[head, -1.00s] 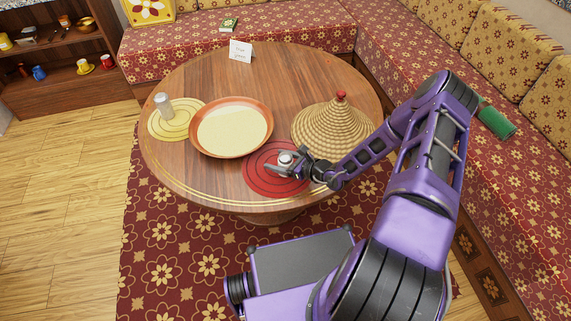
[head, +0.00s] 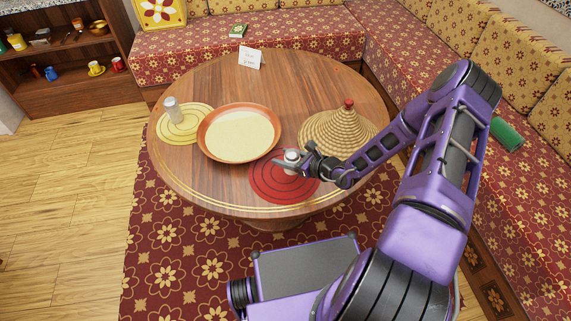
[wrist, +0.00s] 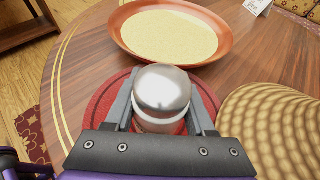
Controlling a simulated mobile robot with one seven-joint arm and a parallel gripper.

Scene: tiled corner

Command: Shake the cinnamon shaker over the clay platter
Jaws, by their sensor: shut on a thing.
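My gripper (head: 290,160) is shut on a shaker (wrist: 162,88) with a round silver cap and a pale body. It holds the shaker upright, seemingly a little above the red mat (head: 280,190). The clay platter (wrist: 122,48), an orange-brown dish filled with a pale cream layer, lies just beyond the shaker in the wrist view. In the head view the platter (head: 204,148) is up and left of my gripper. A second shaker (head: 172,111) with a grey cap stands on the yellow mat (head: 201,131) left of the platter. No label is readable on either shaker.
A woven cone-shaped lid (head: 335,130) with a red knob stands right of my gripper, close to the arm. A white card (head: 251,58) stands at the table's back. The table (head: 185,170) is bare at its front left. Patterned benches surround the back and right.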

